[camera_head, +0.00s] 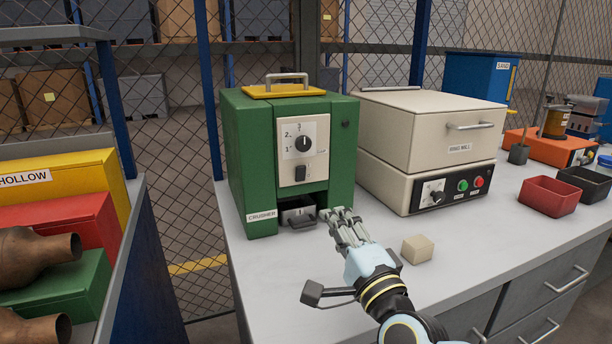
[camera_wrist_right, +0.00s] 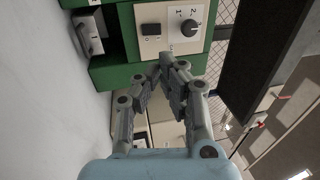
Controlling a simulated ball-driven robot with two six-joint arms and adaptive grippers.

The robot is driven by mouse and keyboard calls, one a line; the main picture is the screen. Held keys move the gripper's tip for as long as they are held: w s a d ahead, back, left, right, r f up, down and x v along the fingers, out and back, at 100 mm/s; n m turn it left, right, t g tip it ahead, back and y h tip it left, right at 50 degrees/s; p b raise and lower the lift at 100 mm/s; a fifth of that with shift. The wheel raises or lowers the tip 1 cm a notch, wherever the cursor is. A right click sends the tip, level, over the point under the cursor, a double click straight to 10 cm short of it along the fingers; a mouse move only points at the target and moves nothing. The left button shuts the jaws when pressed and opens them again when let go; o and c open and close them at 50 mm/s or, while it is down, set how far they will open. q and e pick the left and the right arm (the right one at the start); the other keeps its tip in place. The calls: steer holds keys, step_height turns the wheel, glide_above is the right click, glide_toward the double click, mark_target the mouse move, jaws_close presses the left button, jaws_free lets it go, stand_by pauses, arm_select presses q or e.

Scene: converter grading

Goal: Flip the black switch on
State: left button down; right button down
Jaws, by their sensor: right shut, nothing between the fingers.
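The black switch (camera_head: 300,173) is a small rocker on the pale control panel of the green crusher (camera_head: 252,150), below a black dial (camera_head: 303,144). In the right wrist view the switch (camera_wrist_right: 151,30) shows to the left of the dial (camera_wrist_right: 189,27). My right gripper (camera_head: 341,213) is shut and empty in front of the crusher's lower right corner, below and to the right of the switch. In the right wrist view its fingertips (camera_wrist_right: 167,62) meet near the panel's edge, apart from the switch. My left gripper is not in view.
A small drawer (camera_head: 298,213) sits in the crusher's bottom opening. A beige block (camera_head: 417,248) lies on the counter right of my gripper. The ring mill (camera_head: 430,145) stands to the crusher's right. Red (camera_head: 549,196) and black bins stand further right. The front left counter is clear.

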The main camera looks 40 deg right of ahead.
steer(key=p, duration=0.2)
glide_toward(301, 168)
steer(key=x, duration=0.7)
steer(key=shift+w+d, duration=0.1)
steer(key=shift+w, duration=0.05)
